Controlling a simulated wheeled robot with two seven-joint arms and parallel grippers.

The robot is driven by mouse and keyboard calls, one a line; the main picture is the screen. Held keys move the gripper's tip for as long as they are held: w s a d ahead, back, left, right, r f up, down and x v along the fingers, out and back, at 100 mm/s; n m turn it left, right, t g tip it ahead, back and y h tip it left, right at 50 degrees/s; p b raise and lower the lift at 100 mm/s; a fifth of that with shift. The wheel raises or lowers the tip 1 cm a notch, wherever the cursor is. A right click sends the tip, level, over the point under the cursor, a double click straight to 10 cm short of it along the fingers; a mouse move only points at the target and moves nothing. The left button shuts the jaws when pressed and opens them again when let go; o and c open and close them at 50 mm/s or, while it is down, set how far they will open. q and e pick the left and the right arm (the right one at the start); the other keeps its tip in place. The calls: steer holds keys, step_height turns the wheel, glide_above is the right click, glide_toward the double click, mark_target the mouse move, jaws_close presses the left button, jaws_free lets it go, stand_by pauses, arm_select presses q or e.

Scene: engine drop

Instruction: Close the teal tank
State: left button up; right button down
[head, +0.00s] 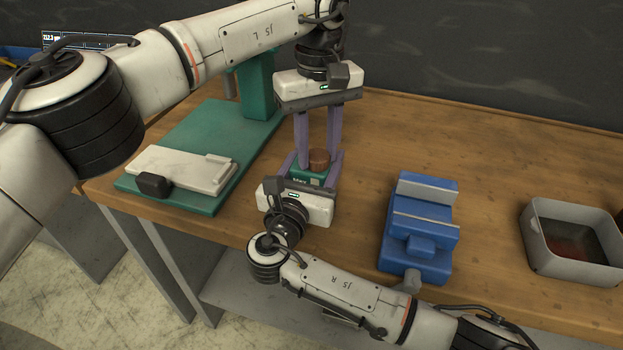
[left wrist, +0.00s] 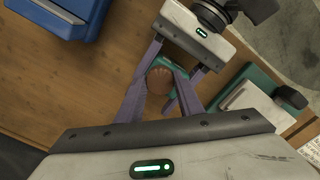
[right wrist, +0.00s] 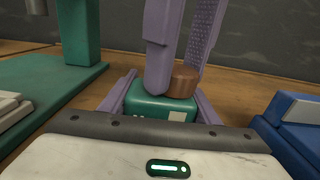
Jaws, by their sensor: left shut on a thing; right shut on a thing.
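The teal tank (head: 308,175) is a small green block with a pale label. It is between the purple fingers of my right gripper (head: 314,166), which is shut on it from the front; it also shows in the right wrist view (right wrist: 150,106). A brown round cap (head: 319,157) is at the top of the tank, toward its right side in the right wrist view (right wrist: 185,82). My left gripper (head: 318,150) points down from above and is shut on the cap. Whether the cap is seated or just above the tank cannot be told.
A green press stand (head: 185,135) with a white plate (head: 180,168) is at the left of the wooden bench (head: 480,150). A blue vise (head: 420,228) stands to the right, then a grey bin (head: 570,258). The back of the bench is clear.

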arm_select(q)
steer(key=o, duration=1.2)
steer(key=shift+c, duration=0.2)
steer(key=shift+r, duration=2.25)
steer(key=shift+c, duration=0.4)
